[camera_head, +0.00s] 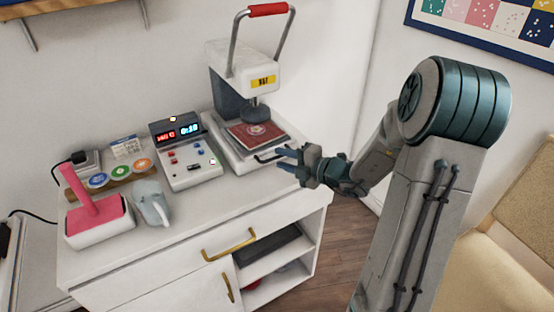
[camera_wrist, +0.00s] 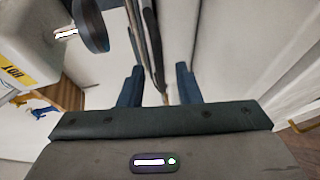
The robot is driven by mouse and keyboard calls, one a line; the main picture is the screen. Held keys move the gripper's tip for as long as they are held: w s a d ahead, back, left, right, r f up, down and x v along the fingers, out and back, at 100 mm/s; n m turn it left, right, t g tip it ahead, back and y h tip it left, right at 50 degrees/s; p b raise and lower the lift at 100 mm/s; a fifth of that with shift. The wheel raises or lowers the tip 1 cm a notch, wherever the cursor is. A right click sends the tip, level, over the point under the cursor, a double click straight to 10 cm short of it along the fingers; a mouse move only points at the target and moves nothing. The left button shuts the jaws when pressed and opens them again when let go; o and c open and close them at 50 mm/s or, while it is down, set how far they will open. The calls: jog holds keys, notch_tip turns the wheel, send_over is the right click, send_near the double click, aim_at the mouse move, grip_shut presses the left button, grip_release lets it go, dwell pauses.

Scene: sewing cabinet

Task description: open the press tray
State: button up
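The white press (camera_head: 243,70) stands at the back right of the cabinet, with a red-gripped lever raised above it. Its press tray (camera_head: 232,153) sits low at its base, with a dark red square (camera_head: 257,132) bearing a pale emblem on top. A dark tray handle (camera_head: 266,157) is at the tray's front right. My gripper (camera_head: 286,159) is at this handle. In the wrist view my gripper (camera_wrist: 160,84) has its two blue fingers apart, and a thin dark bar, seemingly the handle, runs between them. Gaps show on both sides; exact contact is hard to tell.
A control box (camera_head: 186,152) with lit displays stands left of the press. Farther left are a pink-handled item (camera_head: 92,212), a grey-blue jug-like object (camera_head: 152,202) and round badges (camera_head: 120,173). A wall is close behind. The cabinet's front right top is clear.

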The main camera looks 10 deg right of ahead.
jog(key=shift+x, duration=1.45)
grip_shut()
